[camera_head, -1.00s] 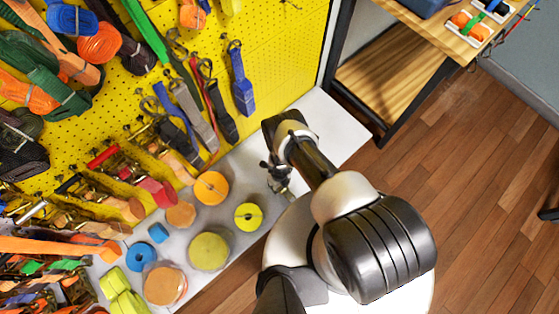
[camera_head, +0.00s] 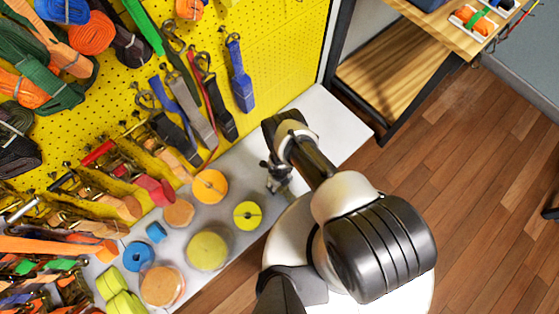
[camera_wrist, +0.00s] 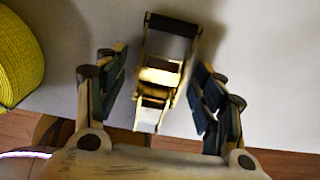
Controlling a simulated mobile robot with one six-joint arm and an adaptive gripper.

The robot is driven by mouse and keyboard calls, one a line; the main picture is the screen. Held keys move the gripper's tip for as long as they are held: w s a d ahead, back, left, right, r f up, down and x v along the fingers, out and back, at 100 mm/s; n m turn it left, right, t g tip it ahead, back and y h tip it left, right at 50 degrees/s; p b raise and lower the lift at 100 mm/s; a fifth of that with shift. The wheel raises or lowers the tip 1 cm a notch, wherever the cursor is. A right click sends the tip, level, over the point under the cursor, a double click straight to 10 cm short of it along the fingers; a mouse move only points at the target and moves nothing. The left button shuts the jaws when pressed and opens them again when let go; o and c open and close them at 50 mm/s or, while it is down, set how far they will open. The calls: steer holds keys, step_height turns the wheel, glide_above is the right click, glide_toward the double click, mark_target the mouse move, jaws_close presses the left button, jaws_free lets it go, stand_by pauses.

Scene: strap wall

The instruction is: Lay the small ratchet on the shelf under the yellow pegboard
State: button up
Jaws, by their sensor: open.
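The small ratchet (camera_wrist: 165,75), with a dark top bar and a brassy metal frame, is between the two fingers of my gripper (camera_wrist: 161,66) in the wrist view. The fingers are spread, with a gap on each side of it. The ratchet appears to rest on the pale shelf (camera_wrist: 260,60), with a shadow at its right. In the head view my gripper (camera_head: 278,177) is low over the white shelf (camera_head: 326,128) under the yellow pegboard (camera_head: 285,50). The ratchet cannot be made out there.
Rolled straps stand on the shelf left of my gripper, including a small yellow-green roll (camera_head: 248,215), an orange roll (camera_head: 210,187) and a larger olive roll (camera_head: 208,250). Straps hang on the pegboard above. The shelf to the right is clear, up to a wooden rack (camera_head: 390,80).

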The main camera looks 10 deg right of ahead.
step_height(320, 180, up, 12)
steer(key=p, duration=1.2)
steer(key=shift+r, duration=0.2)
steer(key=shift+s+f, duration=0.1)
